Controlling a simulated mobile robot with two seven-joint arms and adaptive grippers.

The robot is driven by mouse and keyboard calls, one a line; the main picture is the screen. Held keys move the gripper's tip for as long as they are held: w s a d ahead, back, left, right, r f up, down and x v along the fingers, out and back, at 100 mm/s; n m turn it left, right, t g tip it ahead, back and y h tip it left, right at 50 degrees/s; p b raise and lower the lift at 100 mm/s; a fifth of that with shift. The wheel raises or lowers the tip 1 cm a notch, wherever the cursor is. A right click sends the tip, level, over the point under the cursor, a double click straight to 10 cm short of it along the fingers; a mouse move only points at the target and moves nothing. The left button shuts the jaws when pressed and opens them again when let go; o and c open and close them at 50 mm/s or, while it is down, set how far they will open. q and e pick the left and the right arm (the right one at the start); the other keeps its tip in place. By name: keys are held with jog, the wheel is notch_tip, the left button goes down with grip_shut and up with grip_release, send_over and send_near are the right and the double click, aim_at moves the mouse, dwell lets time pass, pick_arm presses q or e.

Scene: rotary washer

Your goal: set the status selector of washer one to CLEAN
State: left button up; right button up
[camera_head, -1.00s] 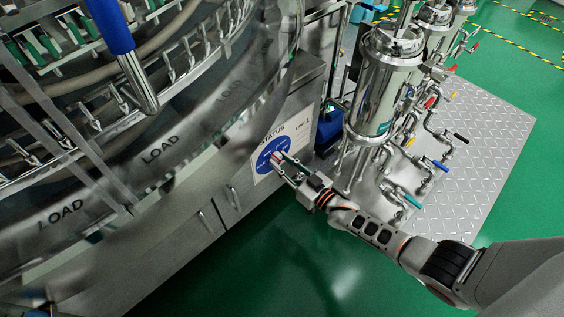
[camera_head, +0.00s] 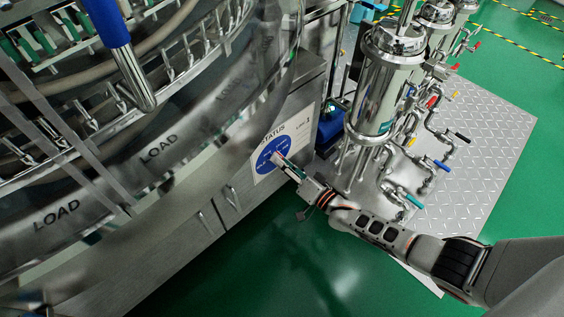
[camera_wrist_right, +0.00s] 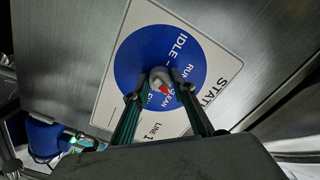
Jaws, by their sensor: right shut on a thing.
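The washer's white status plate (camera_head: 298,128) is on the metal panel in the middle of the head view. Its blue disc (camera_head: 263,163) bears position words. In the right wrist view, the grey selector knob (camera_wrist_right: 158,75) stands at the disc's centre, with a red mark (camera_wrist_right: 165,88) on the side where the letters "LEAN" show. "IDLE" and "RUN" are also readable there. My right gripper (camera_head: 279,159) is at the disc, with its fingers shut on the knob from both sides. The fingers partly cover the lower words. My left gripper is not in view.
The large round washer (camera_head: 110,170) with "LOAD" marks fills the left. A steel tank (camera_head: 385,85) and pipes with coloured valve handles stand close to the right of the panel, above my right arm. The green floor (camera_head: 290,265) below the panel is clear.

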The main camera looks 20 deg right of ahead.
jog(key=shift+m, duration=0.8)
jog(key=o, duration=1.1)
jog(key=v, duration=1.2)
